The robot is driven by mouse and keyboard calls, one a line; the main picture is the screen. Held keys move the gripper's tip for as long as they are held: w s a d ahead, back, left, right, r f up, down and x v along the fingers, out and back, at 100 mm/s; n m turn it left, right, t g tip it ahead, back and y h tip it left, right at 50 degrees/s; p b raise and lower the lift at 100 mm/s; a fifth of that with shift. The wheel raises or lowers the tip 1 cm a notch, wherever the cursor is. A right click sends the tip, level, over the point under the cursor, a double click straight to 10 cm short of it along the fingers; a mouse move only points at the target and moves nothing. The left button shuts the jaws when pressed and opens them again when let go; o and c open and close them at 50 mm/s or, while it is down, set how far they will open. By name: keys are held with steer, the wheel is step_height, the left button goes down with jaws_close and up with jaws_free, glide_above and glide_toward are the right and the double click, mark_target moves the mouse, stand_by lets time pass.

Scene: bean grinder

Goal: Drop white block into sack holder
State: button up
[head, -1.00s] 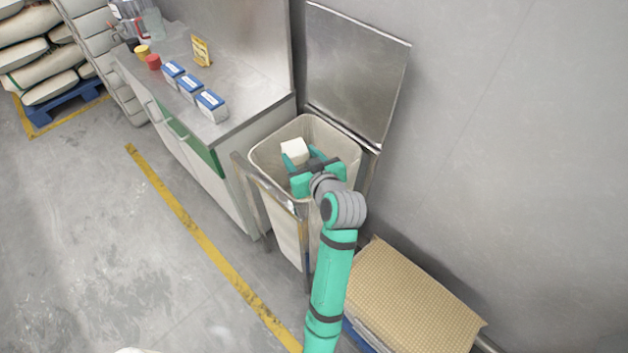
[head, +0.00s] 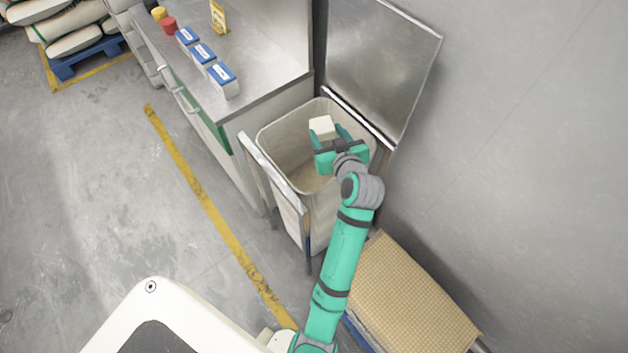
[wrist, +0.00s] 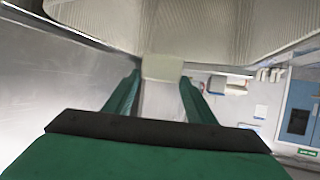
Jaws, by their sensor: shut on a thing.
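The white block (head: 322,127) is between the tips of my green gripper (head: 328,137), which is shut on it. In the head view the block and gripper are over the opening of the sack holder (head: 262,150), toward its back right side. In the wrist view the block (wrist: 162,67) sits between the two green fingers, with the pale sack fabric (wrist: 200,25) beyond it. The holder is a metal frame with a beige sack, and its metal lid (head: 380,65) stands open behind. I cannot tell the block's exact height against the rim.
A metal counter (head: 265,60) stands left of the holder, with several blue-and-white boxes (head: 223,78), a red can (head: 169,26) and a yellow packet (head: 218,17). A tan woven stack (head: 410,300) lies at the lower right. A grey wall is at right. Open floor lies left.

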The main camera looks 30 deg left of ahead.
steer(key=shift+f, duration=0.6)
steer(key=o, duration=1.1)
steer(key=shift+o, duration=0.6)
steer(key=shift+s, duration=0.2)
steer(key=v, duration=1)
steer(key=shift+s+d+r, duration=0.2)
steer(key=shift+d+r, duration=0.05)
